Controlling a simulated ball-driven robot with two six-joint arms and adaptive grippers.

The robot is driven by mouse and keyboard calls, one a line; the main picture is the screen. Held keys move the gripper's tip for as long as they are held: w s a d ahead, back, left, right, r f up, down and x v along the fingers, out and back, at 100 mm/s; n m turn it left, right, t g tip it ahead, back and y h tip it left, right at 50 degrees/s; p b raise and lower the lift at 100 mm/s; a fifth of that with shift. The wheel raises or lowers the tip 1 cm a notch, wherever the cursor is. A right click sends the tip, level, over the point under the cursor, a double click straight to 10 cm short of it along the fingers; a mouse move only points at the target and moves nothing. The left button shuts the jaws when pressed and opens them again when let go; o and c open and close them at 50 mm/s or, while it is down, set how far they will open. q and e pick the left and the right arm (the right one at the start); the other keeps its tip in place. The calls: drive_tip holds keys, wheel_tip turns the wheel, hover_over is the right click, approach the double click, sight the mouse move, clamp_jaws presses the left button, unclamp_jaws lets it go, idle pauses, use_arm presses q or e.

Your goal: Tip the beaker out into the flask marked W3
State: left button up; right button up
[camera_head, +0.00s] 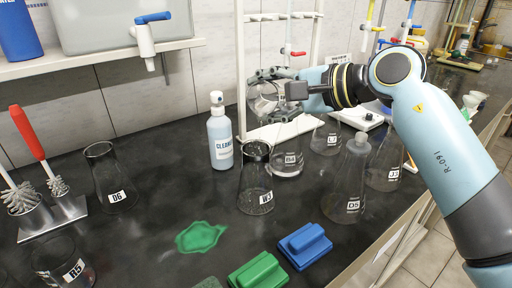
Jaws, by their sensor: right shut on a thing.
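My right gripper (272,88) comes in from the right and is shut on a clear glass beaker (264,102), held up in the air in front of the white stand. The beaker looks tilted; whether it holds any liquid I cannot tell. The flask marked W3 (256,188) stands upright on the black bench, below and slightly left of the gripper in the picture. Its dark-rimmed mouth is clear of the beaker. My left gripper is not in view.
Flasks B4 (287,160), L7 (326,138), D5 (350,185) and J3 (384,170) crowd the right of W3. A cleaner bottle (220,140) stands close on its left. Flask D6 (110,180) and glass R5 (65,265) are at left. A green spill (200,237) lies in front.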

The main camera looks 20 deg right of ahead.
drive_tip(key=shift+s+a+f+n+t+b, duration=0.25)
drive_tip(key=shift+f+b, duration=0.25)
drive_tip(key=shift+b, duration=0.35)
drive_tip(key=shift+s+f+b, duration=0.15)
drive_tip(key=shift+f+b, duration=0.1)
drive_tip(key=shift+b, duration=0.1)
drive_tip(key=shift+s+a+f+n+t+b, duration=0.15)
drive_tip(key=shift+f+n+t+b, duration=0.25)
drive_tip(key=shift+b, duration=0.2)
drive_tip(key=shift+s+a+r+n+t+b, duration=0.15)
drive_tip(key=shift+r+n+t+b, duration=0.6)
drive_tip(key=shift+b, duration=1.3)
drive_tip(key=shift+f, duration=0.2)
